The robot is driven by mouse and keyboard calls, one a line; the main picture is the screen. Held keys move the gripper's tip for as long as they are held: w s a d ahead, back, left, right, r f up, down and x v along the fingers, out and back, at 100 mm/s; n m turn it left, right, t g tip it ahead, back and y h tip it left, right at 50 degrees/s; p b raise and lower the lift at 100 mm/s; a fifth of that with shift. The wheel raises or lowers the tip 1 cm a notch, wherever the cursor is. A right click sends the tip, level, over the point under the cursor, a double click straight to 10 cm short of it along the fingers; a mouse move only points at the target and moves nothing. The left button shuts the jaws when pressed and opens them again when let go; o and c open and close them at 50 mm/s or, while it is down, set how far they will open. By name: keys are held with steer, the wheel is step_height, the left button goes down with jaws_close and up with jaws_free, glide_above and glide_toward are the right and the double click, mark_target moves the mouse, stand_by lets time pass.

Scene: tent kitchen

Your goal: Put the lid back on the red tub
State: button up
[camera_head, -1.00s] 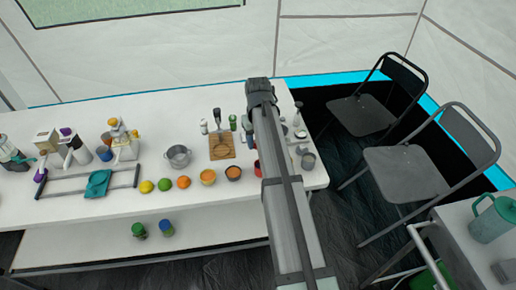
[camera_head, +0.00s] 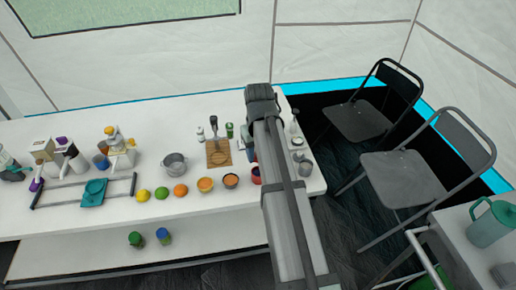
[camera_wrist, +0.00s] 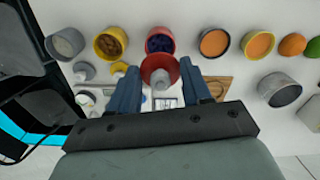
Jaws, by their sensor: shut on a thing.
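The red tub (camera_wrist: 148,36) is open at the top of the wrist view, with dark blue contents. It also shows in the head view (camera_head: 256,178), partly hidden by my arm. A red round lid with a grey knob (camera_wrist: 159,66) is between my fingers in the wrist view, just below the tub in the picture. My gripper (camera_wrist: 160,72) is shut on this lid. The lid overlaps the tub's near edge in the picture; I cannot tell how high it is above the table. In the head view my arm hides the gripper and lid.
A yellow tub (camera_wrist: 99,46) and an orange-filled bowl (camera_wrist: 214,43) stand on either side of the red tub. A grey pot (camera_wrist: 280,92) and wooden board (camera_wrist: 222,83) are nearby. Fruit lines the table (camera_head: 110,215) edge. Chairs (camera_head: 365,118) stand right.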

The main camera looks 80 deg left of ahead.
steer(key=shift+f, duration=2.8)
steer(key=shift+f, duration=0.15)
stand_by(0.3)
steer(key=o, duration=1.5)
steer(key=shift+r, duration=3.5)
steer(key=shift+c, duration=0.5)
jaws_close()
